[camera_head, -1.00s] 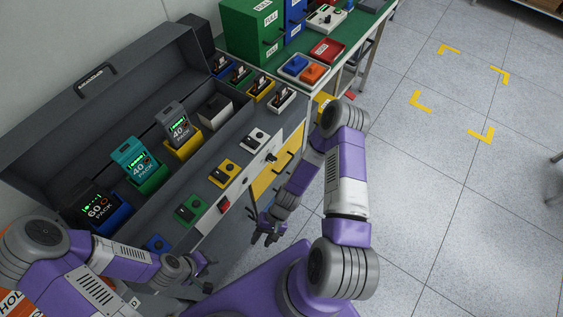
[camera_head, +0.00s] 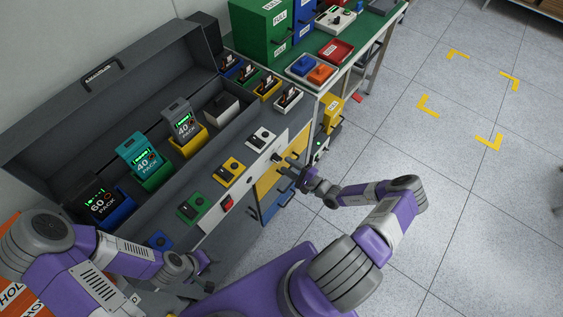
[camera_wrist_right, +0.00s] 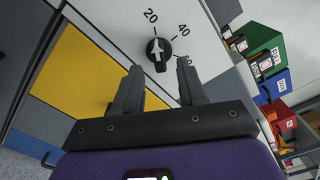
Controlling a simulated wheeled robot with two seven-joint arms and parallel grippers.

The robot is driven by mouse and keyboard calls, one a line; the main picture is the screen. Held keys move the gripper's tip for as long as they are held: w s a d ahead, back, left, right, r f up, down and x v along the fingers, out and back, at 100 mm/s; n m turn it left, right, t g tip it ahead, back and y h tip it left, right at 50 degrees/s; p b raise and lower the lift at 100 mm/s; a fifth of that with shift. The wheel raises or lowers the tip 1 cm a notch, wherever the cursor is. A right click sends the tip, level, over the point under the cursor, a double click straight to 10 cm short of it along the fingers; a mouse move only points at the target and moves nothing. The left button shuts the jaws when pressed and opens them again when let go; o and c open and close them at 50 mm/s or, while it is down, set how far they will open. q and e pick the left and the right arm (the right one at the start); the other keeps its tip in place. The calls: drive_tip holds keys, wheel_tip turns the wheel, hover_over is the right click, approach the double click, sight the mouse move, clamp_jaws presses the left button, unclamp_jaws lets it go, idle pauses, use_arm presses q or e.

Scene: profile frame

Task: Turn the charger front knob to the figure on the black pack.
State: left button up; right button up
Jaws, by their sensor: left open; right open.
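The black pack (camera_head: 96,200) stands at the left end of the charger row in the head view and reads 60. The charger front knob (camera_wrist_right: 158,54) is black with a white pointer, on a white panel marked 20, 40 and a third figure partly hidden by a finger. The pointer faces up, towards 20. My right gripper (camera_wrist_right: 158,84) is open just short of the knob, fingertips below it in the wrist view and apart from it. In the head view this gripper (camera_head: 287,167) is at the charger's front. My left gripper (camera_head: 207,270) is open and empty at lower left.
A teal pack (camera_head: 138,152) and a grey pack (camera_head: 181,120), both reading 40, sit in the charger. A red switch (camera_head: 227,204) is on the front panel, left of the knob. Open floor lies to the right.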

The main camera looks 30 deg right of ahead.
sight(280, 161)
drive_tip(key=shift+x, duration=1.95)
clamp_jaws()
